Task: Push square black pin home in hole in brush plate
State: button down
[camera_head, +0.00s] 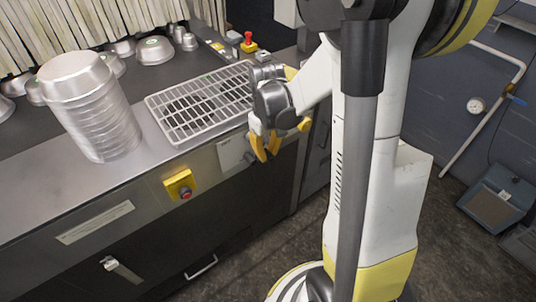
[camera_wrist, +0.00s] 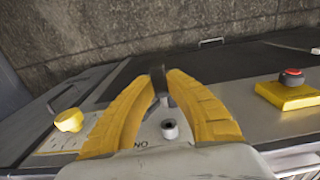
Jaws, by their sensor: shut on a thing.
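My gripper (camera_head: 264,152) is at the front face of the machine, beside a light plate (camera_head: 233,154), which I take to be the brush plate. In the wrist view, the yellow fingers of my gripper (camera_wrist: 161,83) are closed on a small dark piece, which looks like the square black pin (camera_wrist: 157,75). The pin is held at the fingertips. A small grey round fitting with a dark centre (camera_wrist: 169,129) shows between the fingers, above some lettering on the light plate (camera_wrist: 152,137). I cannot tell whether the pin touches a hole. In the head view the fingers hide the pin.
A yellow box with a red button (camera_head: 179,185) is on the front face, left of the plate; it shows in the wrist view too (camera_wrist: 290,91). A wire rack (camera_head: 197,102) and a tall stack of pans (camera_head: 92,107) stand on the steel top. A yellow knob (camera_wrist: 68,119) sits left of the fingers.

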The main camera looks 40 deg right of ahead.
jog(key=shift+w, duration=1.35)
jog(key=shift+w+a, duration=0.1)
jog(key=shift+w, duration=1.3)
jog(key=c, duration=1.4)
grip_release()
jog(key=shift+r, duration=0.1)
notch_tip(320, 180, up, 12)
jog(key=shift+f, duration=0.1)
